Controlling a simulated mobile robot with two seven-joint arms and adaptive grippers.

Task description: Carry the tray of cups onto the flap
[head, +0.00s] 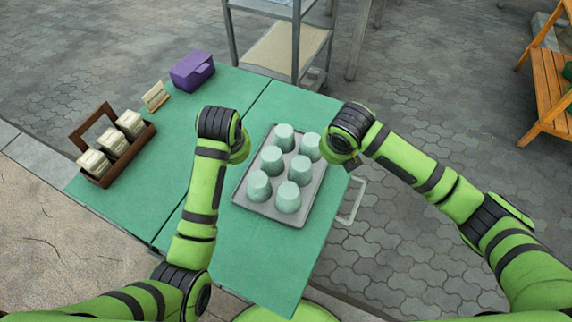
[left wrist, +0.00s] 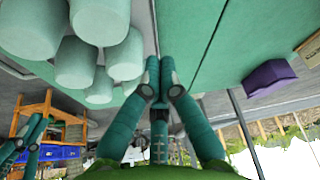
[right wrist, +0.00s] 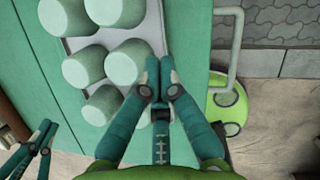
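A grey tray (head: 268,213) with several pale green cups (head: 272,160) on it is over the right panel of the green table (head: 225,255). The cups also show in the left wrist view (left wrist: 75,62) and the right wrist view (right wrist: 85,65). My left gripper (left wrist: 159,70) is at the tray's left long edge, its fingers close together on the rim. My right gripper (right wrist: 160,70) is likewise closed at the opposite rim. Both fingertips are hidden in the head view. I cannot tell whether the tray touches the table. A seam (head: 180,208) separates the table's two panels; which one is the flap is unclear.
On the left panel are a purple box (head: 192,71), a small cream stand (head: 155,97) and a wooden carrier (head: 133,152) with several jars. A metal shelf (head: 283,48) stands behind the table. A pale handle (head: 352,202) projects at the right edge. The panel's front is clear.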

